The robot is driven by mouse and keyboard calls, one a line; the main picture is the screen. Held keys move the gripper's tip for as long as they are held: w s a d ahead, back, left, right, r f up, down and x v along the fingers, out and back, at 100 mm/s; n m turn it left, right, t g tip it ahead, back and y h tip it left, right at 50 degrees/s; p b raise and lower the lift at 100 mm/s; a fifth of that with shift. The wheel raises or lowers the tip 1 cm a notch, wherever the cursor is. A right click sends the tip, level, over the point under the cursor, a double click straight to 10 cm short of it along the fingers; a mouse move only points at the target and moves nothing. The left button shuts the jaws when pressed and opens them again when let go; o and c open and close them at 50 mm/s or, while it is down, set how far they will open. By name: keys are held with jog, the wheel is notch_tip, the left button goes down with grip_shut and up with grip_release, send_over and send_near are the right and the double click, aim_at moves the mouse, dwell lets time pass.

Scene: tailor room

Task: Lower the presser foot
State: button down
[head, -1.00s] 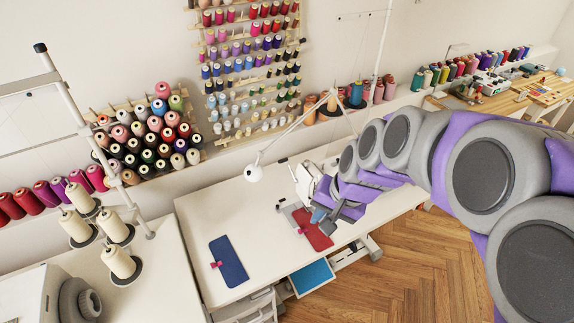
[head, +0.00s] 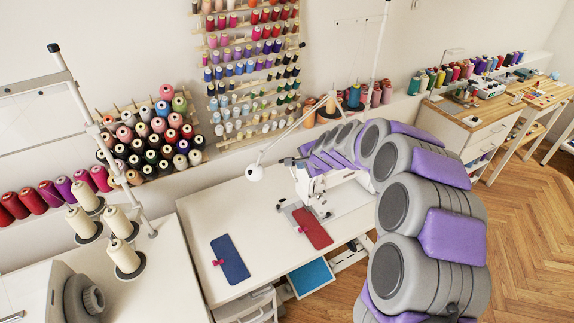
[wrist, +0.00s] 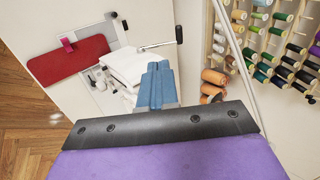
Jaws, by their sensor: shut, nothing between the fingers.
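The white sewing machine (head: 314,187) stands on the white table behind the red fabric piece (head: 312,228). In the wrist view the machine (wrist: 124,66) shows beyond my fingers, with a thin rod ending in a dark handle (wrist: 179,31) sticking out beside it. I cannot tell whether this rod is the presser foot lever. The presser foot itself is too small to make out. My gripper (wrist: 158,70), with blue fingers, is shut and empty, apart from the rod in the picture. In the head view my arm reaches over to the machine's far side; the fingertips cannot be made out there.
A blue fabric piece (head: 230,258) lies on the table (head: 205,210) at left. A white lamp (head: 255,173) stands close to the machine. Thread racks (wrist: 285,50) line the wall near my gripper. The table's left part is mostly clear.

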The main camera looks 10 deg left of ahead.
jog(key=shift+w+d+f, duration=0.15)
jog(key=shift+w+f, duration=0.15)
jog(key=shift+w, duration=0.15)
jog(key=b+x, duration=0.1)
jog(key=x, duration=0.5)
jog(key=w+a+r+b+x, duration=0.1)
jog(key=b+x, duration=0.1)
jog(key=x, duration=0.5)
jog(key=shift+w+r, duration=0.25)
jog(key=shift+w, duration=0.15)
jog(key=shift+d+r, duration=0.1)
